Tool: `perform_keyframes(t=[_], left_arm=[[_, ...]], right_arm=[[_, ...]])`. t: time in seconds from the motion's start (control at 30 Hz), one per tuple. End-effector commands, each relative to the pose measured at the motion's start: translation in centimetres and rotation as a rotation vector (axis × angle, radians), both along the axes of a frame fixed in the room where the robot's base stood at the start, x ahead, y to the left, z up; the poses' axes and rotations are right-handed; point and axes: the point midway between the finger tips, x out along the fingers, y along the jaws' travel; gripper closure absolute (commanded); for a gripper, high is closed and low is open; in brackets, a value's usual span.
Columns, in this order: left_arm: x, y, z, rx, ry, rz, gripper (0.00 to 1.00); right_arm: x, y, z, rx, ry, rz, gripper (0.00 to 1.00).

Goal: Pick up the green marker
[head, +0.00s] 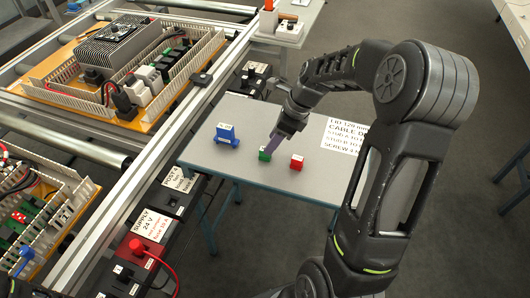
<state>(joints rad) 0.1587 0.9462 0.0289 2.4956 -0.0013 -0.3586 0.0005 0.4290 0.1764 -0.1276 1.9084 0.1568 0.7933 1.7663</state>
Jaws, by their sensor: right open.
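The green marker (264,156) is a small green block with a white patch on top. It stands on the grey table (235,112) between a blue piece and a red block. My right gripper (271,147) comes down from above, with its tips right over or beside the green marker. The jaws are open, but the fingers are seen nearly edge-on. I cannot tell whether they touch the marker or straddle it. My left gripper is not in view.
The blue piece (227,138) stands to the left and the red block (297,162) close to the right. A printed label sheet (345,134) lies at the table's right. A metal frame with wiring panels (122,62) borders the table's left side.

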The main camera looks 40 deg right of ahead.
Motion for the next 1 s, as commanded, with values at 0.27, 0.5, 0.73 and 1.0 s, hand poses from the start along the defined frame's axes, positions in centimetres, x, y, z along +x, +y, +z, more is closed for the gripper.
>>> perform_keyframes(t=[0.27, 0.5, 0.73, 1.0], left_arm=[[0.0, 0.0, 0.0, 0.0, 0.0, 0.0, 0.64], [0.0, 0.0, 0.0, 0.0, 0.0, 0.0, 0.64], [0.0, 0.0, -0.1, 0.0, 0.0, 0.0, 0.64], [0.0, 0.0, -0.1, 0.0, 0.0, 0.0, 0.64]], right_arm=[[0.2, 0.1, -0.5, -0.001, -0.001, -0.002, 0.55], [0.6, 0.6, -1.7, 0.001, 0.002, -0.001, 0.55], [1.6, 1.6, -4.7, 0.002, 0.001, 0.0, 0.55], [1.8, 1.7, -5.1, -0.001, -0.002, -0.002, 0.55]])
